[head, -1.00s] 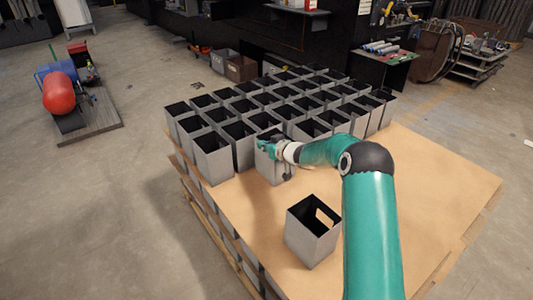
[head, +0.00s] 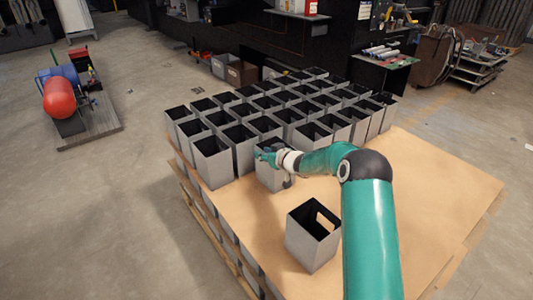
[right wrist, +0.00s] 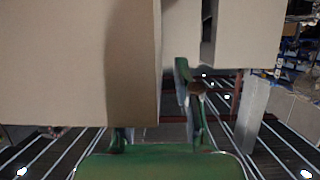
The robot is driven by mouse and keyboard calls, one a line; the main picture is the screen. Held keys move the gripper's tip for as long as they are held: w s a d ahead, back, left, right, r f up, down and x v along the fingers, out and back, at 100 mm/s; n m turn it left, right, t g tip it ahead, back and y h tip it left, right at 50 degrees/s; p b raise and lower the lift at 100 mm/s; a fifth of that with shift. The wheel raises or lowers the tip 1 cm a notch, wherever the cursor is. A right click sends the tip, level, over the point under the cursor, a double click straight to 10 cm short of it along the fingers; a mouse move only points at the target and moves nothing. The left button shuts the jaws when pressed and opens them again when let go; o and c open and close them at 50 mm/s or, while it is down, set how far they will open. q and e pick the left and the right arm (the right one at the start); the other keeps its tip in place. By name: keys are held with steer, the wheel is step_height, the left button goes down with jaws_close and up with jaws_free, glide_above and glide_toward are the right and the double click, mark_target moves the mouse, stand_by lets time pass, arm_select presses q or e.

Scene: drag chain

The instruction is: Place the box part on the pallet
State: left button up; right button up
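The box part (head: 271,178) is a grey, open-topped square box at the near edge of the box rows on the pallet. My right gripper (head: 268,155) is at its upper edge and appears shut on it. The gripper partly covers the opening. Whether the box's bottom touches the board cannot be told. In the right wrist view, a large tan-looking box face (right wrist: 60,65) fills the upper left. It hides most of one finger of my right gripper (right wrist: 158,118); the other finger stands beside its edge. The pallet (head: 405,185) has a brown board top. My left gripper is not in view.
Several grey boxes (head: 212,168) stand in tight rows on the pallet's far half. A single open box (head: 310,250) stands apart near the front. Board to the right of my right arm is bare. A cart with a red tank (head: 58,97) stands at left.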

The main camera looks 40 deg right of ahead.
steer(key=shift+s+r, duration=0.1)
steer(key=shift+r, duration=0.05)
steer(key=d+v, duration=0.1)
steer(key=v, duration=0.6)
steer(key=shift+s+a+p, duration=0.15)
steer(key=shift+a+p, duration=0.25)
steer(key=shift+a, duration=0.1)
